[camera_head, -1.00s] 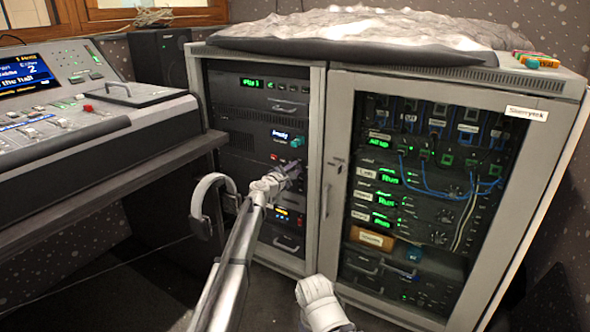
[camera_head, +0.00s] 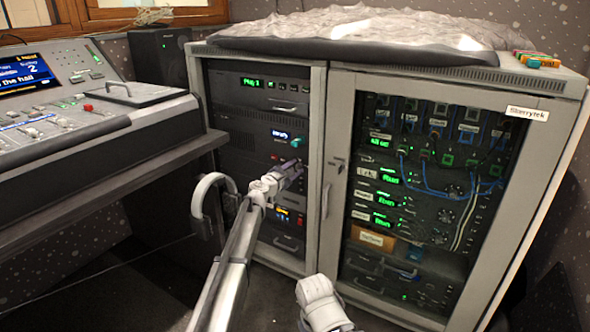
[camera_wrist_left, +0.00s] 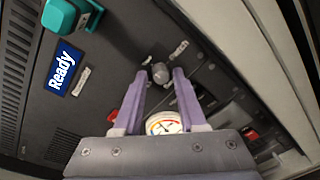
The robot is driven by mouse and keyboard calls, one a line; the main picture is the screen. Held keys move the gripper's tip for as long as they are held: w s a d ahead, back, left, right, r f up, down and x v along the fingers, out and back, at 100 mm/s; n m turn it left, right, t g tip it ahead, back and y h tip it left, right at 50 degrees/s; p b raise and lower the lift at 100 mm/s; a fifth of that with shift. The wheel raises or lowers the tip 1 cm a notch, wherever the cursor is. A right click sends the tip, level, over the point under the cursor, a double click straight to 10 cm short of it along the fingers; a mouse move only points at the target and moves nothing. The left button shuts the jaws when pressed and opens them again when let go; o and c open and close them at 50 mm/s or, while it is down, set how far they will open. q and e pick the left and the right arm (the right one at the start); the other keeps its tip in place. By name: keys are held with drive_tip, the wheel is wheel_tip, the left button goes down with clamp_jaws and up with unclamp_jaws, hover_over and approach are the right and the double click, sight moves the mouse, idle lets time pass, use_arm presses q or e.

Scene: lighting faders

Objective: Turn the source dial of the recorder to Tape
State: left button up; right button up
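The recorder (camera_head: 250,150) is a dark panel unit in the left rack bay. It has a lit "Ready" display (camera_wrist_left: 62,71) and a teal knob (camera_wrist_left: 62,14), which also shows in the head view (camera_head: 296,142). A small round grey knob (camera_wrist_left: 160,72) is on the same panel; I cannot read its markings. My left gripper (camera_wrist_left: 160,78), also in the head view (camera_head: 296,168), is open. Its two purple fingertips stand on either side of the grey knob, with narrow gaps visible. My right gripper is not in view; only part of my right arm shows at the bottom.
A round white gauge (camera_wrist_left: 164,123) lies behind the fingers in the wrist view. The rack's metal frame (camera_head: 314,190) stands close to the right of the gripper. Headphones (camera_head: 212,195) hang under the mixing desk (camera_head: 100,150) at left. A glass-doored rack (camera_head: 440,190) is at right.

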use_arm(q)
drive_tip(key=shift+o, duration=1)
drive_tip(key=shift+s, duration=0.1)
drive_tip(key=v, duration=0.7)
drive_tip(key=shift+s+p, duration=0.3)
drive_tip(key=shift+a, duration=0.15)
